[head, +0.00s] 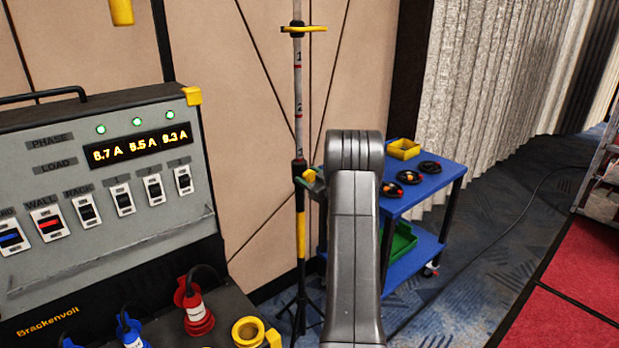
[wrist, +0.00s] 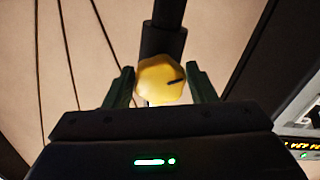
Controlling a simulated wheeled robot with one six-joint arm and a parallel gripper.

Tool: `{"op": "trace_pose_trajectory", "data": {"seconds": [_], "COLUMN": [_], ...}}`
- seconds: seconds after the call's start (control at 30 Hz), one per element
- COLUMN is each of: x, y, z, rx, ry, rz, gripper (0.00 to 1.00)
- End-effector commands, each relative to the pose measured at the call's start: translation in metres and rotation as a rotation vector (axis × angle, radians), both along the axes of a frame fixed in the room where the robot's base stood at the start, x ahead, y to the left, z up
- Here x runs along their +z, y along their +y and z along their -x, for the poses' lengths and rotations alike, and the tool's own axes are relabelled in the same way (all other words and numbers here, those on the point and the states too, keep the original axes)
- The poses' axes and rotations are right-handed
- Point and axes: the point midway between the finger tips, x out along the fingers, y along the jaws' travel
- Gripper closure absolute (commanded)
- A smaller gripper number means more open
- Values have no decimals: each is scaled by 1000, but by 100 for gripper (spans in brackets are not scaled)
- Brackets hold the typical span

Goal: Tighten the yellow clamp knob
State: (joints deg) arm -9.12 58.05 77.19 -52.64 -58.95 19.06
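The yellow clamp knob (wrist: 160,80) is large in the wrist view, in front of a dark collar on an upright pole. My gripper (wrist: 161,84) has one dark green finger at each side of the knob. The fingers appear very near its edges; whether they touch or press on it is not clear. In the head view the knob (head: 310,176) is small, at the collar of the striped pole (head: 299,120). My own arm hides most of the gripper there.
A grey power panel (head: 90,190) with switches and lit current readings stands at the left, plugs below it.

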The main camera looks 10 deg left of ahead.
Motion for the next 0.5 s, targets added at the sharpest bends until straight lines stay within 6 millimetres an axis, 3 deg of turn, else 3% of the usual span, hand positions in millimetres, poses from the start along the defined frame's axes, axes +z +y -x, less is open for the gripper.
{"op": "trace_pose_trajectory", "data": {"seconds": [0.03,0.13,0.17,0.5], "x": [0,0,0,0], "y": [0,0,0,0], "z": [0,0,0,0], "rx": [0,0,0,0], "ry": [0,0,0,49], "rz": [0,0,0,-38], "gripper": [60,79,81,81]}}
